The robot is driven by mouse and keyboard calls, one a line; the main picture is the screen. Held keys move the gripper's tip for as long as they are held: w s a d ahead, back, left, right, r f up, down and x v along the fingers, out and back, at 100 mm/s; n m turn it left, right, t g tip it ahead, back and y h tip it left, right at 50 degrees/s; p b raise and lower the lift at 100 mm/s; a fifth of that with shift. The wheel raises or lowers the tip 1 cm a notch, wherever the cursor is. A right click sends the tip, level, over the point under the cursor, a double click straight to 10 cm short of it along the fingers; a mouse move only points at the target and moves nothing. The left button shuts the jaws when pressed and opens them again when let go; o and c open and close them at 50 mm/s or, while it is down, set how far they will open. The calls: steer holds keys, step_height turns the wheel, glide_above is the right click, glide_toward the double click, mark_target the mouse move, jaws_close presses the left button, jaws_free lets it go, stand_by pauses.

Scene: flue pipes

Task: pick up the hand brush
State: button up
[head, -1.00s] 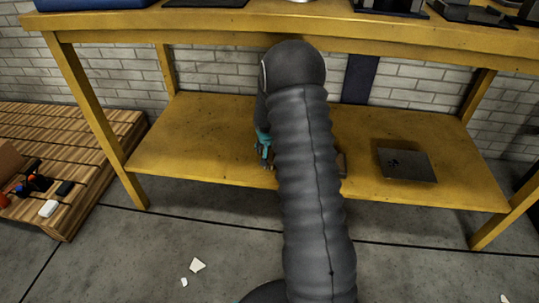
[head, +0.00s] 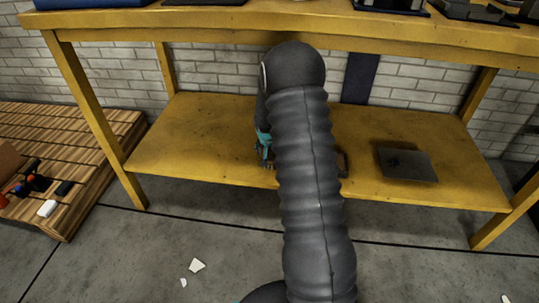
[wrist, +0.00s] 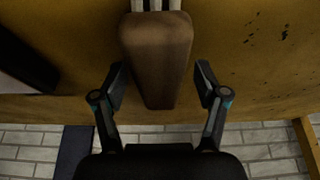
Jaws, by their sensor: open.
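The hand brush shows in the wrist view as a brown wooden handle (wrist: 157,50), with pale strips at its upper end cut off by the frame edge. It lies on the yellow lower shelf. My gripper (wrist: 160,82) is open, with one finger on each side of the tapering handle and visible gaps on both sides. In the head view my arm hides most of the brush; a brown piece (head: 343,164) shows just right of the arm. Part of my gripper (head: 264,146) shows left of the arm, low over the shelf.
The yellow lower shelf (head: 190,140) is clear on its left. A dark square plate (head: 415,165) lies on its right. The yellow upper tabletop (head: 220,22) spans above my arm. A wooden pallet (head: 90,125) with small items stands at left. White scraps (head: 197,265) lie on the floor.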

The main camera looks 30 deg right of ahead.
steer(key=shift+f, duration=0.1)
stand_by(0.4)
steer(key=c, duration=1.3)
steer(key=shift+r+p, duration=0.55)
steer(key=shift+r, duration=0.05)
step_height(320, 180, up, 3)
steer(key=shift+r, duration=0.15)
steer(key=s+d+r+p, duration=0.1)
steer(key=s+d+r, duration=0.3)
steer(key=d+r, duration=0.3)
steer(key=d, duration=0.4)
